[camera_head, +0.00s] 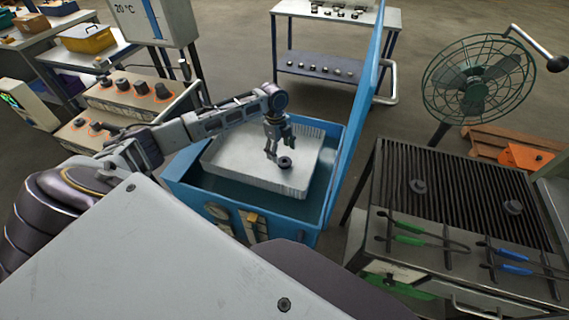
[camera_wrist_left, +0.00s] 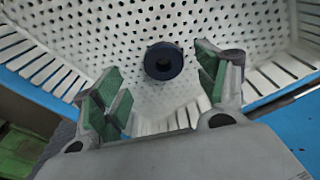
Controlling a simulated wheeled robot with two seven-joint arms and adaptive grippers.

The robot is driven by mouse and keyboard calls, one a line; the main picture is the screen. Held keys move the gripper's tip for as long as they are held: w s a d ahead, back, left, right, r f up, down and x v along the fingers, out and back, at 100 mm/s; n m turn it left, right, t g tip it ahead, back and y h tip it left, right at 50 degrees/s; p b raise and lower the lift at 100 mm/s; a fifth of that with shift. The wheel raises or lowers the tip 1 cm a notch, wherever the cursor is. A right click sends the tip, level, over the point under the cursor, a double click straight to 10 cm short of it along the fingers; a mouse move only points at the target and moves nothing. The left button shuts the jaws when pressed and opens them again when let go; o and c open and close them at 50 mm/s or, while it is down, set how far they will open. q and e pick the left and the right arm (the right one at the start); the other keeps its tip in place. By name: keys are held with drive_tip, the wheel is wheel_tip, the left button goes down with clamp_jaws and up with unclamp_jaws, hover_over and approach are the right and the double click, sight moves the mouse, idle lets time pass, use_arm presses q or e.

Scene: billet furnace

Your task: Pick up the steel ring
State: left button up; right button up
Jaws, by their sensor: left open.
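The steel ring (camera_head: 285,163) is small and dark and lies on the floor of a white perforated basket (camera_head: 225,172). The basket sits inside a blue open tank (camera_head: 185,190). In the left wrist view the ring (camera_wrist_left: 163,61) lies flat, ahead of the fingers and between their lines. My left gripper (camera_head: 276,150) is open over the basket, just beside and above the ring. It also shows in the left wrist view (camera_wrist_left: 165,92), with green-padded fingers spread and nothing between them. The right gripper is not in view.
The tank's raised blue lid (camera_head: 357,110) stands to the right of the basket. A grill bench (camera_head: 450,200) with tongs (camera_head: 420,238) is farther right, and a green fan (camera_head: 475,85) stands behind it. A control box (camera_head: 125,95) is at left.

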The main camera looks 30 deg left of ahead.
sight(284, 159)
use_arm(q)
drive_tip(key=shift+d+f, duration=0.35)
drive_tip(key=shift+f, duration=0.6)
drive_tip(key=shift+d+f, duration=0.3)
drive_tip(key=shift+f, duration=1.25)
drive_tip(key=c, duration=1.3)
drive_tip(key=shift+c, duration=0.2)
drive_tip(key=shift+w+r, duration=0.1)
wheel_tip(284, 159, up, 10)
drive_tip(key=shift+n, duration=0.3)
drive_tip(key=shift+c, duration=0.2)
